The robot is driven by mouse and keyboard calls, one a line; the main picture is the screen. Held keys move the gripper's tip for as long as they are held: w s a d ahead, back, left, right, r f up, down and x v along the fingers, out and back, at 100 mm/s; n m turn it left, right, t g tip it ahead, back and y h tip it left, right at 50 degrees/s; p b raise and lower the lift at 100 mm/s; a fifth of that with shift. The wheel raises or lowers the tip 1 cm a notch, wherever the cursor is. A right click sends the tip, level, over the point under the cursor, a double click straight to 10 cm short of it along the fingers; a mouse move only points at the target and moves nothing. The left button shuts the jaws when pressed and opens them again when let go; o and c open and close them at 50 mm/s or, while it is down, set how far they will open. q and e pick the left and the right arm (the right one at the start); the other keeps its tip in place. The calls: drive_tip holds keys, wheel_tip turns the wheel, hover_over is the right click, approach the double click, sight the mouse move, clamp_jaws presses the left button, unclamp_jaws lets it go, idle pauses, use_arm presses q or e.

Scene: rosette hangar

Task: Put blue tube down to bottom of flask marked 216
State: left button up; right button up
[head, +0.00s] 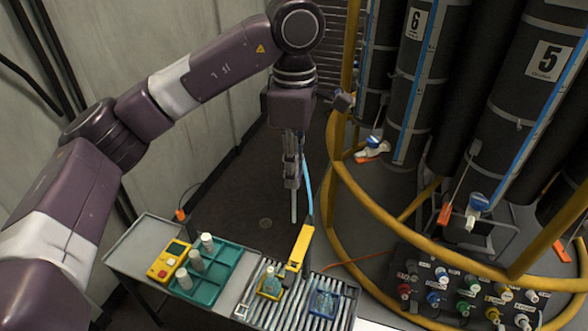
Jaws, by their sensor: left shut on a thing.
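My left gripper (292,180) points straight down and is shut on the blue tube (308,187). A pale, straight end of the tube (294,207) sticks out below the fingers, hanging upright in the air. The blue length runs down beside the gripper to a yellow upright device (299,248). A small flask (271,284) stands in a yellow-rimmed holder, below and left of the tube end. Another flask-like vessel (323,303) is in a blue-rimmed holder to the right. Flask markings are too small to read. My right gripper is out of view.
A green tray (207,292) holds several pale-capped vials. A yellow box with a screen (168,262) lies at its left. A yellow rail (352,203) rings the large cylinders at right. A panel of coloured connectors (465,295) stands at lower right.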

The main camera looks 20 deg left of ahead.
use_arm(q)
drive_tip(key=shift+r+p, duration=1.3)
drive_tip(key=shift+r, duration=0.65)
drive_tip(key=w+d+f+b, duration=0.1)
drive_tip(key=d+f+b, duration=0.2)
drive_tip(key=f, duration=0.9)
drive_tip(key=w+d+f+b, duration=0.1)
drive_tip(key=d+f+b, duration=0.2)
drive_tip(key=f, duration=0.9)
drive_tip(key=w+d+f+b, duration=0.2)
drive_tip(key=f+b, duration=0.6)
drive_tip(key=f, duration=0.4)
drive_tip(key=shift+d+f, duration=0.4)
drive_tip(key=shift+d, duration=0.35)
drive_tip(key=shift+s+a+f+b, duration=0.1)
drive_tip(key=shift+f+b, duration=0.25)
drive_tip(key=shift+b, duration=0.1)
